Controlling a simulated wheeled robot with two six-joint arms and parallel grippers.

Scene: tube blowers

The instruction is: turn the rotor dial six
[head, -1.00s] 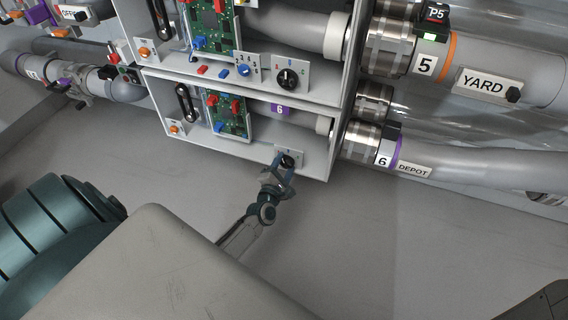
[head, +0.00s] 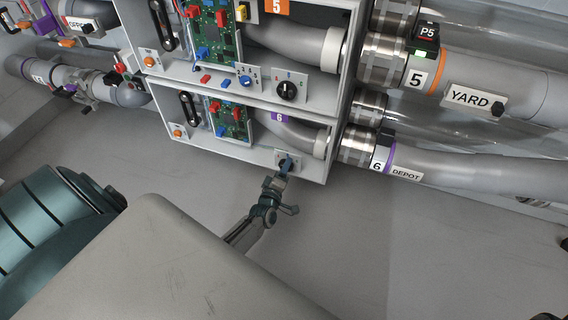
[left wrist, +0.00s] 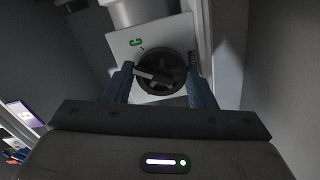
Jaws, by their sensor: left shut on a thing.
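The rotor dial six is a round black knob on a pale plate at the lower right of the unit marked 6. In the left wrist view the dial (left wrist: 162,72) shows a light bar pointing left, with a green letter on the plate above. My left gripper (head: 286,164) comes up from below and is shut on the dial, hiding most of it. In the left wrist view the blue fingers of my left gripper (left wrist: 161,86) stand at either side of the knob. My right gripper is not in view.
Another black dial (head: 287,91) sits on the unit above, beside a small blue knob (head: 246,81). A circuit board (head: 230,121) is inside unit six. A pipe labelled DEPOT (head: 460,172) runs off right. The grey area below the units is clear.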

